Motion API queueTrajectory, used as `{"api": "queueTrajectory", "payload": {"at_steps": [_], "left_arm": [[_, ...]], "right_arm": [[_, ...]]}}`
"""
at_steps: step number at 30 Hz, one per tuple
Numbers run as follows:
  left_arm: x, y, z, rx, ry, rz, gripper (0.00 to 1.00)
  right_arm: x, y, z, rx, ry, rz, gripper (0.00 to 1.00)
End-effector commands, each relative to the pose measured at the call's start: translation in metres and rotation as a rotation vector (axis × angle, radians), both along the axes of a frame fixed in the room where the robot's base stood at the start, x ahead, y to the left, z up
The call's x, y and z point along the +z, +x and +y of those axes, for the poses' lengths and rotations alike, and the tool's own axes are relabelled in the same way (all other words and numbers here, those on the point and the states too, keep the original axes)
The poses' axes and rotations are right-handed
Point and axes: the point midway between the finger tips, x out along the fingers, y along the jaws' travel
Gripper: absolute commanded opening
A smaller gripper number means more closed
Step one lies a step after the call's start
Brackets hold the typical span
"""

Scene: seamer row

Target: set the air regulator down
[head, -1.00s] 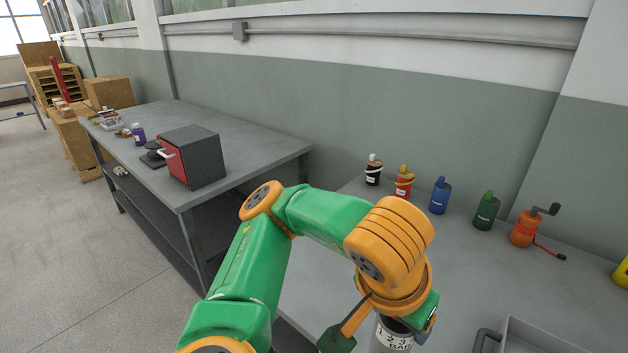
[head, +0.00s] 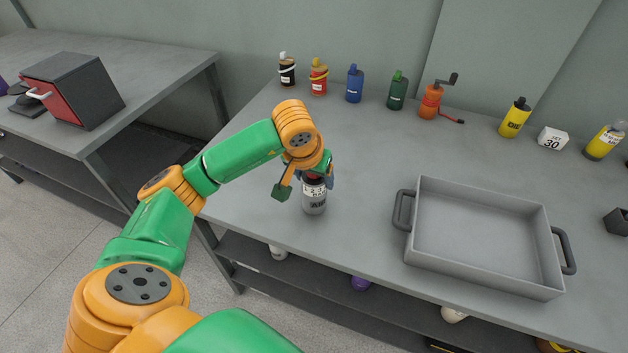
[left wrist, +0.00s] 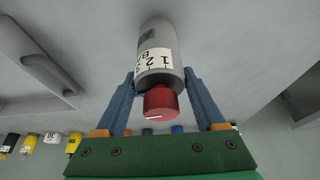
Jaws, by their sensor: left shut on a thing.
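The air regulator (head: 314,203) is a grey cylinder with a white label and a red knob, the knob showing in the left wrist view (left wrist: 161,102). It is upright at the left part of the near table (head: 365,215); whether its base touches the top I cannot tell. My left gripper (head: 316,178) is above it, its blue fingers shut on the regulator's upper part. In the left wrist view the fingers (left wrist: 166,92) lie on both sides of it near the red knob. My right gripper is not in view.
A grey tray (head: 420,265) with dark handles stands right of the regulator. Several bottles, such as the blue one (head: 355,84), and an orange crank tool (head: 430,103) line the back. A second table with a dark red-fronted box (head: 75,85) is at left. The surface around the regulator is clear.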

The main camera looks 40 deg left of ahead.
Motion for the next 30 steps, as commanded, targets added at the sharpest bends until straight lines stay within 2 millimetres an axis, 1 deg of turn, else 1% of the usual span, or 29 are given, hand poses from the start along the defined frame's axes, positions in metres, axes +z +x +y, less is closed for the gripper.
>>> {"api": "queueTrajectory", "payload": {"at_steps": [1,4,10,14,15,18,23,25,26,28,30], "left_arm": [[-0.006,-0.001,0.000,0.000,-0.002,0.005,0.07],[-0.015,-0.001,0.000,0.000,-0.001,0.000,0.07],[-0.016,0.000,0.000,0.000,0.000,-0.003,0.07],[-0.021,0.000,0.000,0.001,-0.001,-0.003,0.07],[-0.020,0.000,0.000,0.001,-0.001,-0.002,0.77],[-0.019,0.000,-0.001,0.000,-0.002,-0.002,1.00],[-0.019,0.000,-0.001,-0.001,-0.001,-0.002,1.00],[-0.016,0.000,-0.001,0.000,-0.002,-0.002,1.00],[-0.013,0.000,-0.001,0.000,-0.002,-0.002,1.00],[-0.007,-0.002,-0.002,-0.002,-0.002,-0.007,1.00],[0.008,-0.008,-0.003,-0.002,0.000,-0.008,1.00]], "right_arm": [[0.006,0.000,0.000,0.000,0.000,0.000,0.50],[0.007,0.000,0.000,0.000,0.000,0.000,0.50],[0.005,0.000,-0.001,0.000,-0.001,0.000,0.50],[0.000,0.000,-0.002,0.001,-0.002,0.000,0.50],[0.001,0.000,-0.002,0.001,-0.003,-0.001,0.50],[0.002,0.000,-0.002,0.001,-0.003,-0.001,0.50],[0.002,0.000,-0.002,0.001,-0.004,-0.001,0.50],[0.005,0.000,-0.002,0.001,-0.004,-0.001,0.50],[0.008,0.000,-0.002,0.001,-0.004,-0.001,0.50],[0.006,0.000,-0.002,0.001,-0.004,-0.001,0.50],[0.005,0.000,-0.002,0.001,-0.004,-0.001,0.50]]}}
